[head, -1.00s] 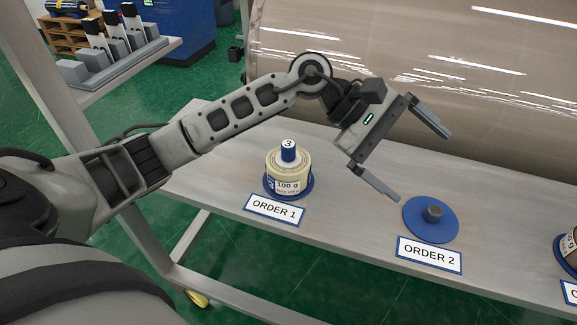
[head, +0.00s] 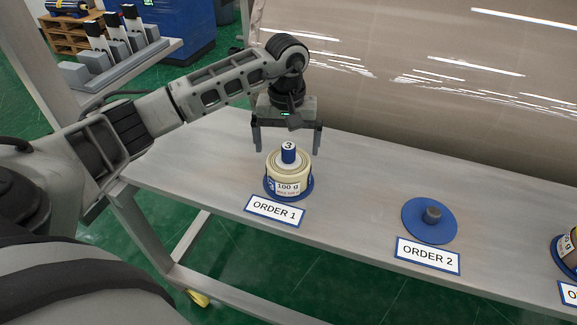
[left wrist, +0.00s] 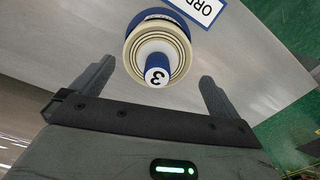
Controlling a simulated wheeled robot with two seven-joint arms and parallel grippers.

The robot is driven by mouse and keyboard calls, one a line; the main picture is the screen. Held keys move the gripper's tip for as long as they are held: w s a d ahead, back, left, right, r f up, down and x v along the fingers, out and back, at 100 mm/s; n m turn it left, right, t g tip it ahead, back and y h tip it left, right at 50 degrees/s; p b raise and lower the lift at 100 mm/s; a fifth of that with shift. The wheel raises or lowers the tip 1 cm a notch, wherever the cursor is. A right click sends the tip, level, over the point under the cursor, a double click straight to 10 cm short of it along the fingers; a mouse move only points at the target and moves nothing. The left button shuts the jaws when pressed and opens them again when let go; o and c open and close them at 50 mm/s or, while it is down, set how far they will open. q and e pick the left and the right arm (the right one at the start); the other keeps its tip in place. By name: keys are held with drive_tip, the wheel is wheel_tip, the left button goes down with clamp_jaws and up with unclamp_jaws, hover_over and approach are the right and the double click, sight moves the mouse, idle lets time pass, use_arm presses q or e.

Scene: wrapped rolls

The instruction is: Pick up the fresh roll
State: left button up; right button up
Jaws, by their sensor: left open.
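A cream wrapped roll (head: 289,179) with a "100 g" label stands upright on a blue round base (head: 270,192) behind the ORDER 1 card (head: 275,210). A blue peg topped with a "3" (head: 288,153) rises from its centre. My left gripper (head: 287,148) is open and empty, pointing down just behind and above the roll. In the left wrist view the roll (left wrist: 157,48) lies ahead of the fingers, between their lines, with the gripper (left wrist: 151,80) apart from it. My right gripper is not in view. Which roll is the fresh one I cannot tell.
Another roll (head: 570,250) is cut off at the right edge. A large brown wrapped cylinder (head: 430,80) lies behind the table. The table (head: 350,200) is clear between the bases.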

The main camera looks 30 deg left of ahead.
sight(289, 163)
use_arm(q)
drive_tip(key=shift+d+f+p, duration=0.2)
drive_tip(key=shift+f+p, duration=0.45)
drive_tip(key=shift+f, duration=2.45)
drive_tip(key=c, duration=0.8)
